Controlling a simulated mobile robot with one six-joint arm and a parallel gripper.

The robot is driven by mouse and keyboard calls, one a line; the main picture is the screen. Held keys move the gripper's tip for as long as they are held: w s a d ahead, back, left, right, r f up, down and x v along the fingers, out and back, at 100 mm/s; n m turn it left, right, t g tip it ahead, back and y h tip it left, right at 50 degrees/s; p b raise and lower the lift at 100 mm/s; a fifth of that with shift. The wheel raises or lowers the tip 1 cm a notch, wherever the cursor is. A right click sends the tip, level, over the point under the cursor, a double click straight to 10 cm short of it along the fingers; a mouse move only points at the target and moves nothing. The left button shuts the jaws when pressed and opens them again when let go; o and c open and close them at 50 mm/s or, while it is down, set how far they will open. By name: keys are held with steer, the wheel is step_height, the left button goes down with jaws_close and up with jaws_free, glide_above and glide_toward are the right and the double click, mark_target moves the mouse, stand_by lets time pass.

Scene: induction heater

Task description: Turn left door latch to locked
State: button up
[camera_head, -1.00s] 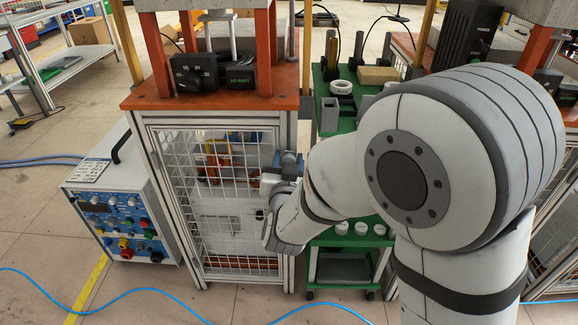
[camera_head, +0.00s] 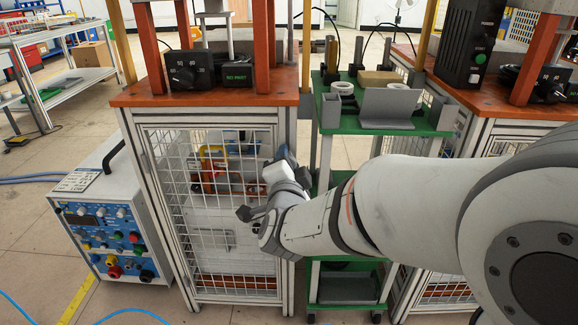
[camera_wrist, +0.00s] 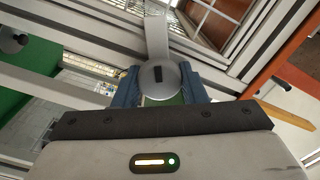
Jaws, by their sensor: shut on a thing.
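The left door (camera_head: 215,235), a white mesh panel in a silver frame, stands closed on the cabinet under the orange-brown top. My gripper (camera_head: 281,154) is at the right edge of this door, and my wrist hides the latch there. In the wrist view the latch (camera_wrist: 158,77) is a grey round knob with a dark slot and a light flat lever pointing up in the picture. The blue fingers of my gripper (camera_wrist: 158,88) stand on either side of the knob and are shut on it.
A blue-fronted control unit (camera_head: 105,240) stands left of the cabinet. A green-shelved cart (camera_head: 330,115) stands close on the right, behind my arm. A blue cable (camera_head: 130,312) lies on the floor in front.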

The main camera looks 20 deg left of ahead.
steer(key=m, duration=0.5)
steer(key=shift+d+f, duration=0.1)
steer(key=shift+m, duration=0.5)
steer(key=o, duration=0.9)
steer(key=p+v, duration=0.2)
steer(key=v, duration=0.5)
steer(key=shift+s+d, duration=0.1)
steer(key=shift+s, duration=0.3)
